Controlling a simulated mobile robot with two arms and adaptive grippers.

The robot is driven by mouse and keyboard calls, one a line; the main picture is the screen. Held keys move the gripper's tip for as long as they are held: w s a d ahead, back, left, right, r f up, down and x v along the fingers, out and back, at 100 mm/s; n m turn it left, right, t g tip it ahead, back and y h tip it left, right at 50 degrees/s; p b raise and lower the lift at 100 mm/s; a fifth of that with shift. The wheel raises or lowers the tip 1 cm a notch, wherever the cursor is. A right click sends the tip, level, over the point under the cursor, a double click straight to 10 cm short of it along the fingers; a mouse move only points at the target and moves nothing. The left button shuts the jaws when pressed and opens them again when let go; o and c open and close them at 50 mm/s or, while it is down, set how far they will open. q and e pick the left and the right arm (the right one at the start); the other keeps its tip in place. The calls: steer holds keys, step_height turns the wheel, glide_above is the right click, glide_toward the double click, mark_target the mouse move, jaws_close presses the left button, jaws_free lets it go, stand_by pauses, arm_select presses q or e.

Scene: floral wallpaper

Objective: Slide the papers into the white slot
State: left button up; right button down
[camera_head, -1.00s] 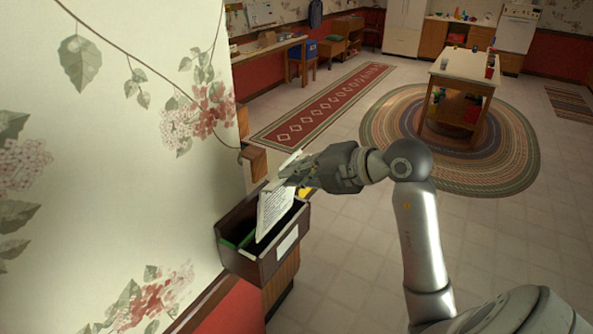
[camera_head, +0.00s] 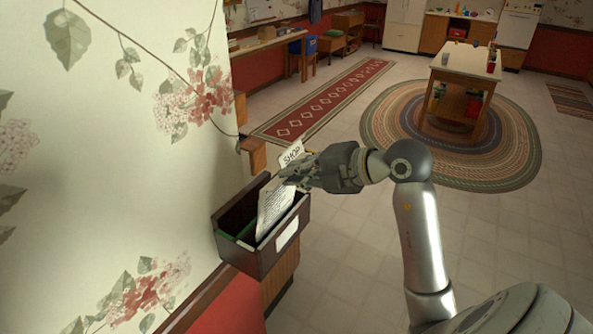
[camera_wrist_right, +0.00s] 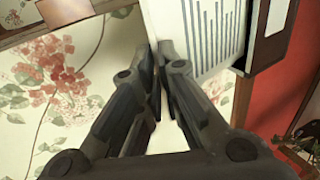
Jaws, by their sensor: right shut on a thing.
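The papers (camera_head: 274,207) are white sheets with printed lines, and an upper part reads "SHOP". My right gripper (camera_head: 287,178) is shut on them near their top edge. Their lower part is inside a dark wall-mounted box (camera_head: 262,259) with a white label (camera_head: 287,233) on its front. A green edge (camera_head: 234,242) shows inside the box, left of the papers. In the right wrist view, the papers (camera_wrist_right: 205,35) lie beyond the closed fingers (camera_wrist_right: 160,75), next to the dark box (camera_wrist_right: 272,45). I cannot make out a separate white slot. My left gripper is out of view.
A floral wall (camera_head: 110,170) stands close on the left, with a wooden ledge (camera_head: 252,150) behind the box. A table (camera_head: 465,70) stands on a round braided rug (camera_head: 390,120) farther back. The tiled floor to the right is open.

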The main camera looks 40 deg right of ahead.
steer(key=shift+s+d+f+b, duration=0.1)
steer(key=shift+f+b, duration=3)
steer(key=shift+f, duration=0.75)
steer(key=c, duration=1.6)
jaws_free()
steer(key=shift+o, duration=0.2)
steer(key=v, duration=1.2)
steer(key=shift+f, duration=0.2)
